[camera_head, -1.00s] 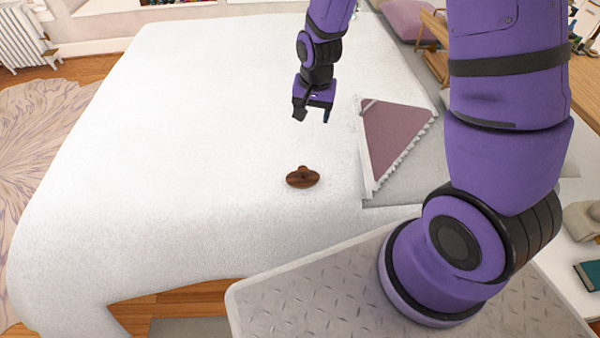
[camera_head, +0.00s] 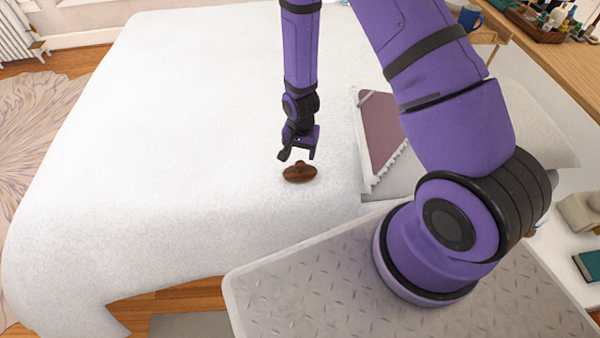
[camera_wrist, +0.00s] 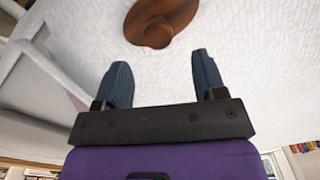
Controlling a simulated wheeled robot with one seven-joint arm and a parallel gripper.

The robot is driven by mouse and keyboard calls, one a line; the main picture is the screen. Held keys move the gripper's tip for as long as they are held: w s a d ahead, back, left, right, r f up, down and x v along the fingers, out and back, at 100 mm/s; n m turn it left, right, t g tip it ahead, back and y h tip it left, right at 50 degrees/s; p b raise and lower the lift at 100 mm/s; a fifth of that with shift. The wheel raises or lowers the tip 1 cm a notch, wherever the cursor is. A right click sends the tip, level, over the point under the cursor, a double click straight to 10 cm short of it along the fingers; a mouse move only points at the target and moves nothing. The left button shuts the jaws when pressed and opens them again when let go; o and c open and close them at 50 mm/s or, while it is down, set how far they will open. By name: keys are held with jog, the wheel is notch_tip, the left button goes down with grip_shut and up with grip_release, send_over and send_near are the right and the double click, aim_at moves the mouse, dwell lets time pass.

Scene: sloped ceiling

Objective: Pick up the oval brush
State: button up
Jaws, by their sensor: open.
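The oval brush (camera_head: 299,173) is a small dark brown wooden oval with a knob on top. It lies on the white bed near its front right part. In the wrist view the brush (camera_wrist: 160,20) shows at the top, beyond the fingertips, with its upper edge cut off by the frame. My gripper (camera_head: 298,157) is just above and behind the brush in the head view. In the wrist view my gripper (camera_wrist: 160,75) has its two blue-grey fingers apart, with nothing between them.
A mauve cushion with white fringe (camera_head: 380,135) lies on the bed right of the brush. The white bedspread (camera_head: 180,150) is clear to the left. A wooden shelf with bottles (camera_head: 545,25) and a teal book (camera_head: 588,265) are at the right.

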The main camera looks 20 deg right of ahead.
aim_at(300, 163)
jog(key=shift+s+a+f, duration=0.15)
jog(key=shift+s+f, duration=0.05)
jog(key=shift+f, duration=1)
jog(key=shift+s+a+f, duration=0.1)
jog(key=shift+s+f, duration=0.1)
jog(key=shift+f, duration=1.55)
jog(key=c, duration=1)
jog(key=shift+c, duration=0.2)
jog(key=shift+w+r, duration=0.1)
jog(key=shift+r, duration=0.1)
